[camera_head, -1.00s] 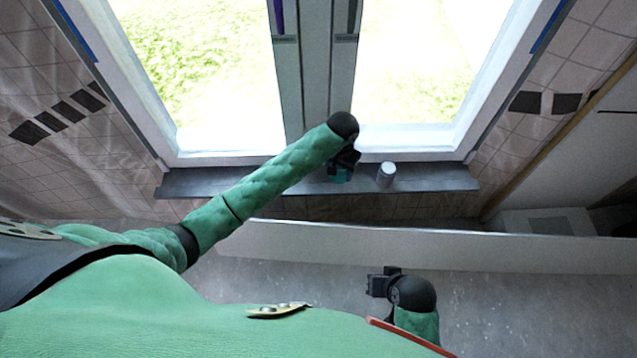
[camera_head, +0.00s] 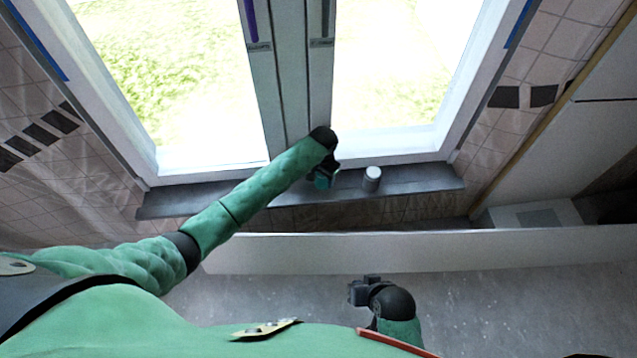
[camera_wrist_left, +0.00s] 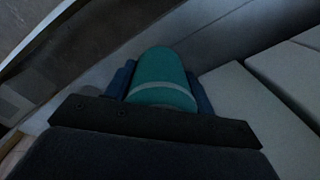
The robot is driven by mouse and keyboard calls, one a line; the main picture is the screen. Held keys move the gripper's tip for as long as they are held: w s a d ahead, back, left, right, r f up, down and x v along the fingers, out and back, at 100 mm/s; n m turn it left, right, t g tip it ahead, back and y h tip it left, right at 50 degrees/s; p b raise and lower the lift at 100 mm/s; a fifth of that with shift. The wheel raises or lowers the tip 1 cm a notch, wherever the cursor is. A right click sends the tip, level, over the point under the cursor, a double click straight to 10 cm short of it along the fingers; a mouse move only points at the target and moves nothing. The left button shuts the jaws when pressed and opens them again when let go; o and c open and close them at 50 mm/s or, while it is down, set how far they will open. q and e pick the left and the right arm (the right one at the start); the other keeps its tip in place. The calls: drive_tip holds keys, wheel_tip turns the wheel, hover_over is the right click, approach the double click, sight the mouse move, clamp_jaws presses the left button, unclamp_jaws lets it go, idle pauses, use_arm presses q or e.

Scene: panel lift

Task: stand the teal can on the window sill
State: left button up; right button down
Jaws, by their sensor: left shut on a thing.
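The teal can (camera_wrist_left: 162,75), with a pale band, is between the fingers of my left gripper (camera_wrist_left: 160,92) in the left wrist view. In the head view my left gripper (camera_head: 323,176) is shut on the can (camera_head: 321,183), which is mostly hidden under the hand. They are over the dark window sill (camera_head: 420,180), left of a white-topped can. Whether the teal can touches the sill is not clear. My right gripper (camera_head: 360,291) is low in front, away from the sill; its fingers are too small to tell open from shut.
A white-topped grey can (camera_head: 372,179) stands on the sill just right of my left gripper. The sill is clear further right. The window frame and its middle post (camera_head: 290,80) rise behind. A long white panel (camera_head: 400,253) runs in front below the sill.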

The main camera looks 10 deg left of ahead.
sight(319, 183)
use_arm(q)
drive_tip(key=shift+w+a+f, duration=0.3)
drive_tip(key=shift+a+f, duration=0.25)
drive_tip(key=shift+a, duration=0.1)
wheel_tip(319, 183, down, 3)
drive_tip(key=shift+r, duration=0.1)
drive_tip(key=shift+f, duration=0.5)
use_arm(e)
drive_tip(key=shift+r, duration=0.5)
use_arm(q)
drive_tip(key=o, duration=1.1)
drive_tip(key=shift+f, duration=0.1)
use_arm(e)
drive_tip(key=shift+f, duration=0.1)
